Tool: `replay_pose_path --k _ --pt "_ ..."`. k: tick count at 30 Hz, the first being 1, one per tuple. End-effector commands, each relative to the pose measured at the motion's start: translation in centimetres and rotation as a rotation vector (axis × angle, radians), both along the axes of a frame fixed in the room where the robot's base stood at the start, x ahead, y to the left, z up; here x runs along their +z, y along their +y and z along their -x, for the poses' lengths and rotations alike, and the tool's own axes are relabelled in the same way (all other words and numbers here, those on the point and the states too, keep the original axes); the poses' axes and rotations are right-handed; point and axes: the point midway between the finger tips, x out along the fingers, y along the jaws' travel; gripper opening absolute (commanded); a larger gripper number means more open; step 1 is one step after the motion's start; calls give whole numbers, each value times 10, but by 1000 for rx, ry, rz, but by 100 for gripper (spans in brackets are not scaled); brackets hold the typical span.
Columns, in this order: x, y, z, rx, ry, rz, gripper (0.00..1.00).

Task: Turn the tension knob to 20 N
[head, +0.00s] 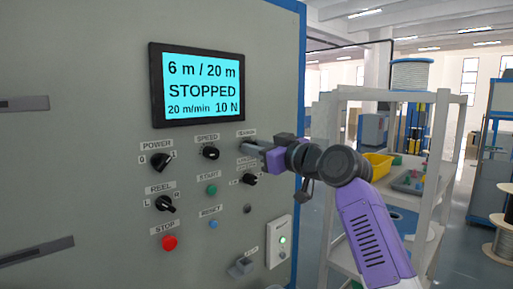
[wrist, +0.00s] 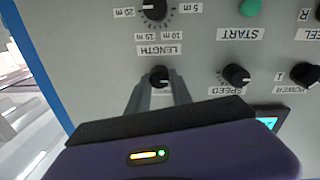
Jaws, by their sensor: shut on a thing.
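The tension knob (wrist: 160,76) is a small black knob on the grey panel, seen upside down in the wrist view. My gripper (wrist: 160,84) is shut on it, one finger on each side. In the head view, my gripper (head: 256,147) reaches the panel from the right at the upper right knob, and its fingers hide that knob. The display (head: 203,87) reads 6 m / 20 m, STOPPED, 20 m/min and 10 N.
The speed knob (head: 210,153) is left of my gripper, and the length knob (head: 250,180) is just below. Power (head: 162,162) and reel (head: 165,204) knobs and a red stop button (head: 169,243) are further left. A shelf rack (head: 334,160) stands at right.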

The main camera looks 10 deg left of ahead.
Motion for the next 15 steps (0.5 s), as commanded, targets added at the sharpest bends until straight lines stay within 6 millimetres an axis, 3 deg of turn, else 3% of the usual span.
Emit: replay_pose_path --k 15 --pt "4 0 -1 1 269 -209 0"
